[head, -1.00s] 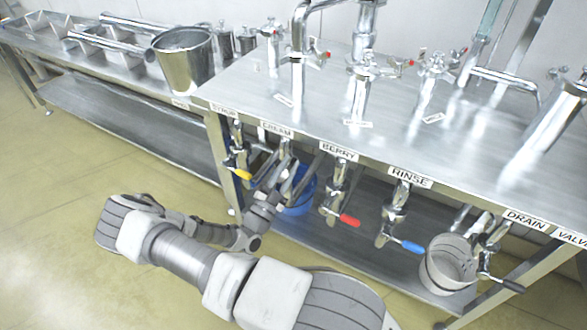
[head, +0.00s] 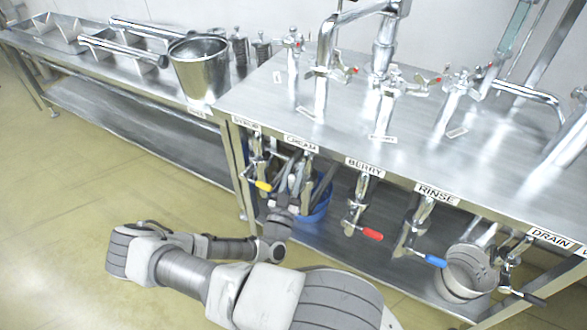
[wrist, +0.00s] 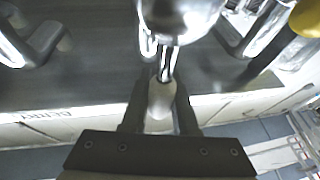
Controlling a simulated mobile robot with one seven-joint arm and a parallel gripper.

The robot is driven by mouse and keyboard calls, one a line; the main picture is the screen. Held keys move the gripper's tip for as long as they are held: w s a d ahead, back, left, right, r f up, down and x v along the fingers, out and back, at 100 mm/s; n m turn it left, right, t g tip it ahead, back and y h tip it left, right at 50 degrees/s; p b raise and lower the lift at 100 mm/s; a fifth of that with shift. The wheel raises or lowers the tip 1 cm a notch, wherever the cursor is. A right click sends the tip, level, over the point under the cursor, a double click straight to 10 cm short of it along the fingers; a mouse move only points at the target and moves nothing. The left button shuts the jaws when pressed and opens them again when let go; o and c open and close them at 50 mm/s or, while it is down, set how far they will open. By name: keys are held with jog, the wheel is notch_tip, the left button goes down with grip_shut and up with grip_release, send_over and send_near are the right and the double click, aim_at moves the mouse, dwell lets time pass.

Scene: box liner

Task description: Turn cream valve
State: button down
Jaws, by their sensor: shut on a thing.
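The cream valve hangs under the table edge below the CREAM label (head: 301,143). In the head view my arm and gripper (head: 287,198) largely hide its lever. In the wrist view the valve's shiny metal body (wrist: 180,14) is at the top, with a thin stem leading to a pale handle (wrist: 161,97). My gripper (wrist: 160,108) is shut on this handle, one dark finger on each side. The exact angle of the lever is hard to tell.
The yellow-handled valve (head: 263,186) is close on the left. The red-handled berry valve (head: 372,234) and blue-handled rinse valve (head: 436,260) are on the right. A blue bucket (head: 319,205) stands behind my gripper. A metal pot (head: 468,272) is further right.

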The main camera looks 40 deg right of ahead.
dwell(0.3)
jog(key=c, duration=0.7)
grip_release()
jog(key=v, duration=1.2)
